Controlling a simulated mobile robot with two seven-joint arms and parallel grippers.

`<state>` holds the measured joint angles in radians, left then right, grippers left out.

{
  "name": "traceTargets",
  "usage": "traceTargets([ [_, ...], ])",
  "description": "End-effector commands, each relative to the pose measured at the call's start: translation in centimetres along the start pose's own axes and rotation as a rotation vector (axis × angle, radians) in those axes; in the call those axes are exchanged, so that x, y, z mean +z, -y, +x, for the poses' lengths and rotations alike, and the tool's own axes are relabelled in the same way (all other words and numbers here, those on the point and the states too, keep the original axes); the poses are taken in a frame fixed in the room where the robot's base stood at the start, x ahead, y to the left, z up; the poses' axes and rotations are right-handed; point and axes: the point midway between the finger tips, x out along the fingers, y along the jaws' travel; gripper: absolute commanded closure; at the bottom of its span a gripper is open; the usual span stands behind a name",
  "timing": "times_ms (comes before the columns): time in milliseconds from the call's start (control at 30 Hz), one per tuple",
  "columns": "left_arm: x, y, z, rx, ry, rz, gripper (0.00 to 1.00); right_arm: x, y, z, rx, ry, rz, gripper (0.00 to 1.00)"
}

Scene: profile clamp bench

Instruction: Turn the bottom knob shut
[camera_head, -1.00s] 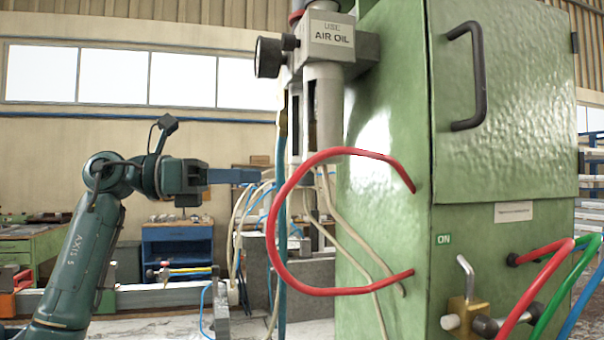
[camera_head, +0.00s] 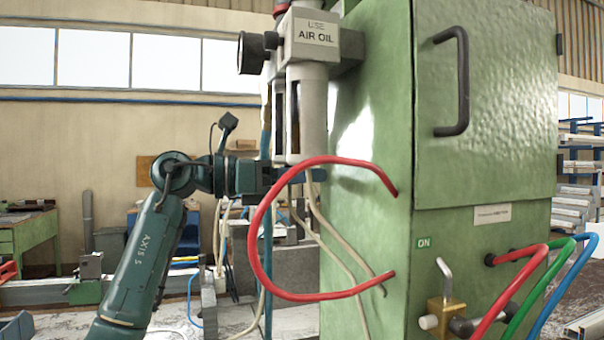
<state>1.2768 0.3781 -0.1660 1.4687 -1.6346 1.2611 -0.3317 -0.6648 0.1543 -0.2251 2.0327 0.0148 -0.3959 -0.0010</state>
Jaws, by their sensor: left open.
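A knob at the bowls' lower end cannot be made out; my gripper covers that spot. My left gripper (camera_head: 303,177) is open, fingers pointing right, just under the bowls. Whether it touches anything there cannot be told. Low on the cabinet front is a brass valve (camera_head: 445,316) with a metal lever, far from the gripper. My right gripper is not in view.
Red, green and blue hoses (camera_head: 535,290) leave the cabinet front at the lower right. A bench rail (camera_head: 50,291) lies at the left.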

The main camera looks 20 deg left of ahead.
Motion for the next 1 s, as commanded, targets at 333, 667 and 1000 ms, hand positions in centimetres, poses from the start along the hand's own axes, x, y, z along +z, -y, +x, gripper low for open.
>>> traceTargets([
  [333,0.01,0.0,-0.04,0.0,0.0,0.0,0.8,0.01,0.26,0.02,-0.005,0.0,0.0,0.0],
  [667,-0.08,-0.05,-0.08,0.021,-0.002,0.002,0.98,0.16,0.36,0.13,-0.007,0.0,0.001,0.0],
  [1000,-0.05,-0.5,-0.16,0.248,0.004,0.002,0.98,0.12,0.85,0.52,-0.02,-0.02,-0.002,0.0],
])
